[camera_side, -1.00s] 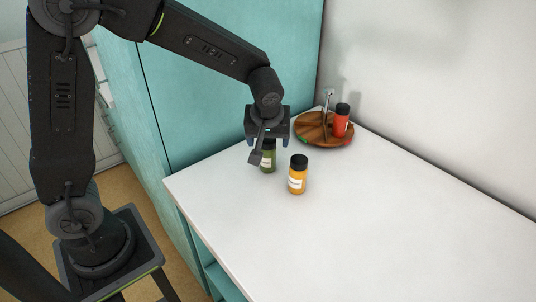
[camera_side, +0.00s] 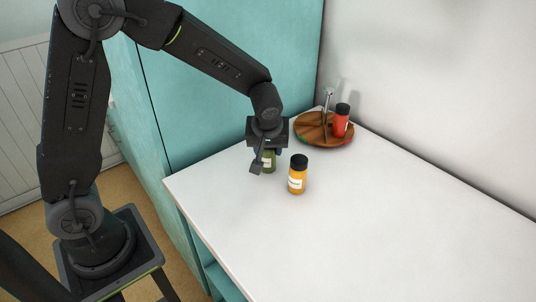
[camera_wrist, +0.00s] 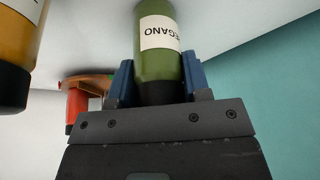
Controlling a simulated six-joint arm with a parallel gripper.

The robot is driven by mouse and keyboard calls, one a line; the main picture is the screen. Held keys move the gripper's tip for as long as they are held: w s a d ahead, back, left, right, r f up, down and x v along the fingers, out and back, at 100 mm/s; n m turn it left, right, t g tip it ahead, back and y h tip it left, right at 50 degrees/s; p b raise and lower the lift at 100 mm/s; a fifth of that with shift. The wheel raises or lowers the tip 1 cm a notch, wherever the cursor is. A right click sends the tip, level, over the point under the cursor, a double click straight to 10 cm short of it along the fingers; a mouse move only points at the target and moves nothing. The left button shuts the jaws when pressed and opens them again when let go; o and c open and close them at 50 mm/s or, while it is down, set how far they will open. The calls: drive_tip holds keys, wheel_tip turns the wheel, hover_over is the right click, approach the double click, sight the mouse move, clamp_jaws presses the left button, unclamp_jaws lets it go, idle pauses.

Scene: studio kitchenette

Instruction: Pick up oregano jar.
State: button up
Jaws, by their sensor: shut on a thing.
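The oregano jar (camera_wrist: 160,60) is green with a dark lid and a white label reading "EGANO" upside down in the wrist view. In the side view the lower part of the green jar (camera_side: 268,162) shows below my gripper (camera_side: 267,147), upright on the white counter. In the wrist view the blue fingers of my gripper (camera_wrist: 158,82) are on both sides of the jar near its lid, shut on it. The lid is hidden by my gripper in the side view.
A yellow jar (camera_side: 297,178) with a black lid stands close to the right of the green jar. A round wooden turntable (camera_side: 312,134) with a red jar (camera_side: 341,121) is at the back by the wall. The counter (camera_side: 390,220) is clear toward the front right.

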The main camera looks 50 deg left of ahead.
drive_tip(key=shift+c, duration=1.1)
drive_tip(key=shift+r, duration=0.1)
